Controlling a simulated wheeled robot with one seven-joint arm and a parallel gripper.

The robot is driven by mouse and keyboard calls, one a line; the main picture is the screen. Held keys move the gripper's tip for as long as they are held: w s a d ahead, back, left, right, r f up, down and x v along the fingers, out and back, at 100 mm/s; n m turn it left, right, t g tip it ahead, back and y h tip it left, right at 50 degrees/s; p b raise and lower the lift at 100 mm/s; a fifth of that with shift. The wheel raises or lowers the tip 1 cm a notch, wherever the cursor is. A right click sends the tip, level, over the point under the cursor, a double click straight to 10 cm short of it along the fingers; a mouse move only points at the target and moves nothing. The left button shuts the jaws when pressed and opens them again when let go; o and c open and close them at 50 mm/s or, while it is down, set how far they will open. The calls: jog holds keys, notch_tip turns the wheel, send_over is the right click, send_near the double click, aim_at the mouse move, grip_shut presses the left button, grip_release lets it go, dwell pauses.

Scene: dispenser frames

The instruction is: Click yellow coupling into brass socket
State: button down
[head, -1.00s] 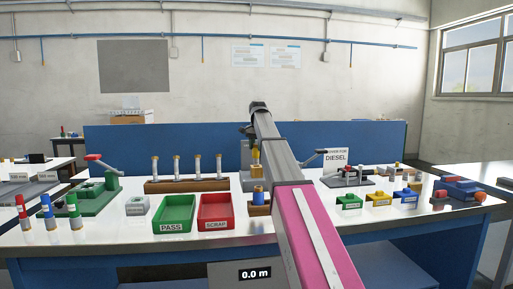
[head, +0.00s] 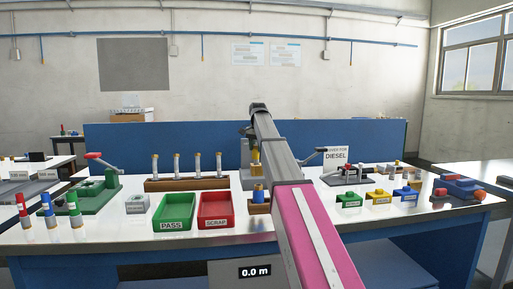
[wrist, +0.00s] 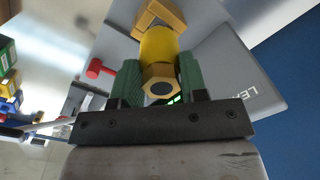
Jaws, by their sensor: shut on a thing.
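In the wrist view, the green fingers of my gripper (wrist: 159,66) are closed on both sides of the yellow coupling (wrist: 157,42). Its brass hex end with a dark hole faces the camera. A brass-coloured part, likely the brass socket (wrist: 160,14), shows at the coupling's far end; the two look in line and close, but I cannot tell whether they are fully joined. In the head view, a yellow piece (head: 255,152) shows at the grey station behind my arm. My gripper is mostly hidden there.
A grey panel (wrist: 238,70) lettered "LEA" lies beside the coupling. On the bench stand a green PASS tray (head: 173,226), a red SCRAP tray (head: 216,224), a wooden rack (head: 187,185) and several small coloured blocks at right. A red-ended lever (wrist: 95,68) is near my gripper.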

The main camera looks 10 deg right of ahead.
jog(key=shift+f, duration=1.35)
jog(key=c, duration=0.6)
grip_release()
notch_tip(320, 180, up, 10)
jog(key=shift+s+d+r, duration=0.1)
jog(key=shift+d+r, duration=0.05)
jog(key=shift+r, duration=0.25)
jog(key=shift+s, duration=0.15)
